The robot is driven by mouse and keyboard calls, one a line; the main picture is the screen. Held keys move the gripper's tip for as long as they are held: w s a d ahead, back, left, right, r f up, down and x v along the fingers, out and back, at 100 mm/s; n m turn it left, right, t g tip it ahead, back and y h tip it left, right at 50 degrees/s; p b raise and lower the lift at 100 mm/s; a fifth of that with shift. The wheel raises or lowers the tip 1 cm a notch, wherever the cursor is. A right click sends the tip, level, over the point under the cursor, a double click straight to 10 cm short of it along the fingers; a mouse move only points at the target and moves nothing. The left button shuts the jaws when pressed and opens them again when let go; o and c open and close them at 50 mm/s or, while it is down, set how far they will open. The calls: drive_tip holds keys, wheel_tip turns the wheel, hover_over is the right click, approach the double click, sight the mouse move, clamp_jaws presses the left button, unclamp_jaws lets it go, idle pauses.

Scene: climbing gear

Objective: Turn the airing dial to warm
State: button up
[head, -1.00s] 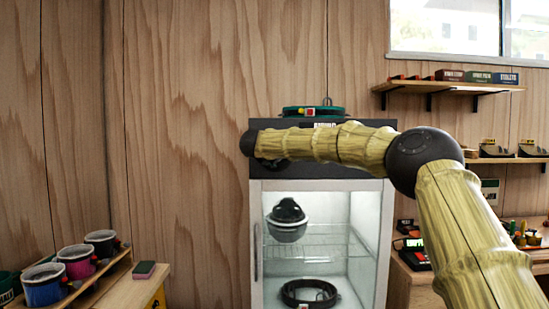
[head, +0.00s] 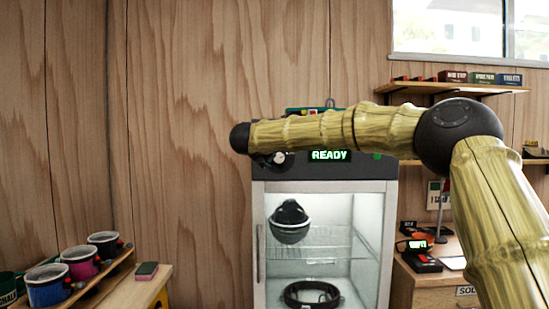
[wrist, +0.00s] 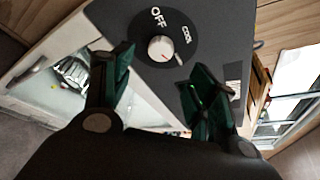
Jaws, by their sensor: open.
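The airing dial (wrist: 161,48) is a small pale round knob on a dark disc on the cabinet's dark top panel. The words OFF and COOL show beside it in the wrist view; any further label is hidden. In the head view the dial (head: 279,158) shows just under my arm. My gripper (wrist: 163,62) is open, its green fingertips on either side of the dial in the picture. I cannot tell whether they touch it. The cabinet (head: 324,186) shows a lit READY display (head: 329,155).
Behind the cabinet's glass door are a dark helmet-like item (head: 289,222) and a dark ring (head: 311,294). A green item (head: 300,111) lies on top. Cups (head: 104,243) stand on a rack at left. Shelves (head: 450,88) and a desk with devices are at right.

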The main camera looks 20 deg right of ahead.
drive_tip(key=v, duration=0.3)
drive_tip(key=shift+s+a, duration=0.15)
drive_tip(key=shift+s, duration=0.05)
